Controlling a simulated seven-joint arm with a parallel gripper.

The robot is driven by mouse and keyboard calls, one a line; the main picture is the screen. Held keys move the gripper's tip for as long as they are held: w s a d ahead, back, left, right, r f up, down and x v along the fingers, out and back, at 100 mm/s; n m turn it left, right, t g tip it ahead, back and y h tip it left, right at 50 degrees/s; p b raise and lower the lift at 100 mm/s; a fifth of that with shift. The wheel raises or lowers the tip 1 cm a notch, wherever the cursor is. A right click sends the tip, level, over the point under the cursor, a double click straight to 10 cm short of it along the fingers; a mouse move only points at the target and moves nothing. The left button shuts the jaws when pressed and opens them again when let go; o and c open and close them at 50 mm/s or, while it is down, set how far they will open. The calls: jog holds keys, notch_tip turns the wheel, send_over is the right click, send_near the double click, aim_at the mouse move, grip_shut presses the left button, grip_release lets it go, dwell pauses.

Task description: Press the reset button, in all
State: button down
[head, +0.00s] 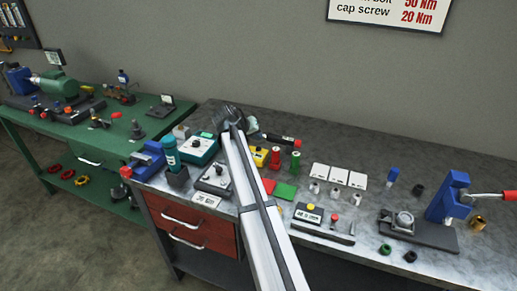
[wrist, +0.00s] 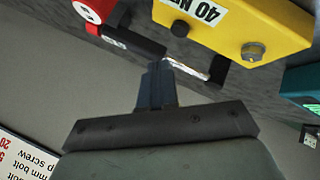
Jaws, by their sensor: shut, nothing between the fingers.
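My gripper (head: 238,126) is over the back of the grey bench, its fingers shut and empty. In the wrist view its closed fingertips (wrist: 158,68) point towards a yellow box (wrist: 230,22) with a "40 N…" label, and appear apart from it. That box carries a round grey button (wrist: 253,52) and a dark knob (wrist: 180,28). In the head view the yellow box (head: 260,156) stands just right of my arm. No button is readably marked reset. A second small yellow-topped box (head: 308,212) with a display sits at the front, with a red button (head: 334,218) nearby.
A dark-handled tool with a silver shaft (wrist: 188,69) lies near the fingertips. A teal box (head: 198,150) is to the left. My arm hides part of the bench.

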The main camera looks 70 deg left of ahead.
aim_at(256, 149)
jog(key=shift+f, duration=1.05)
jog(key=shift+f, duration=0.15)
dwell(1.2)
jog(key=shift+f, duration=0.25)
jog(key=shift+f, duration=0.4)
dwell(1.0)
jog(key=shift+r, duration=0.85)
jog(key=shift+r, duration=2.45)
